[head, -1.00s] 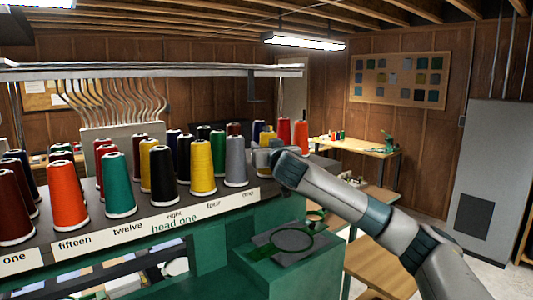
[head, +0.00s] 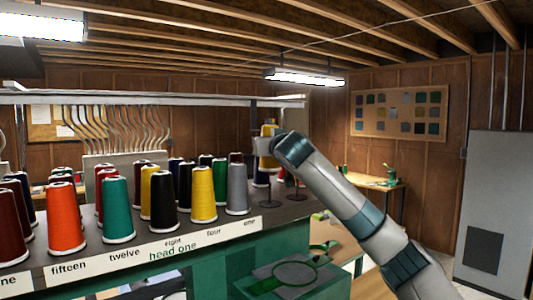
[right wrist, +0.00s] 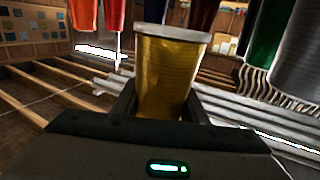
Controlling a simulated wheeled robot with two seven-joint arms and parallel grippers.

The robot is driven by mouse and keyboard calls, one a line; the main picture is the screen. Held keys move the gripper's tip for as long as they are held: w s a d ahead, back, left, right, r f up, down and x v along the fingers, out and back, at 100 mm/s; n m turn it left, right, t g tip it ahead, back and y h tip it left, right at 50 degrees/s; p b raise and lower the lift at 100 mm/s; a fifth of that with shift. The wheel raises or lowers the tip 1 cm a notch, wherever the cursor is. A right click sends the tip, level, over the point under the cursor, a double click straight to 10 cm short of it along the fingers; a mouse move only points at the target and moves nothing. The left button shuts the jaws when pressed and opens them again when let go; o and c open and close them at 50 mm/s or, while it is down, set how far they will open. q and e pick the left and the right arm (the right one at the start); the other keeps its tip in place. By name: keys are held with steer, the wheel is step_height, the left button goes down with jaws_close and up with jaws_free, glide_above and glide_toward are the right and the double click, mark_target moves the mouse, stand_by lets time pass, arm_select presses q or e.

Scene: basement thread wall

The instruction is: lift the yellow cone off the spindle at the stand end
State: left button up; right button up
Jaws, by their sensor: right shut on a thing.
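The yellow cone (head: 268,163) is at the right end of the thread stand (head: 110,250), raised above the stand top. My right gripper (head: 274,146) is shut on it. In the right wrist view, the cone (right wrist: 168,75) sits between both dark fingers, its pale base rim towards the top of the picture. In the head view, an empty spindle with a round dark base (head: 270,204) stands below the cone. The gripper partly hides the cone in the head view. My left gripper is not in view.
A grey cone (head: 237,190) stands just left of the bare spindle, with several other cones further left. Another round base (head: 297,197) shows to the right. A metal rail (head: 150,97) runs above the cones. Orange and red cones (right wrist: 85,12) show in the wrist view.

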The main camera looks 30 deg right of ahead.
steer(key=shift+r, duration=0.1)
stand_by(0.4)
steer(key=shift+r+p, duration=1.45)
steer(key=shift+r, duration=0.45)
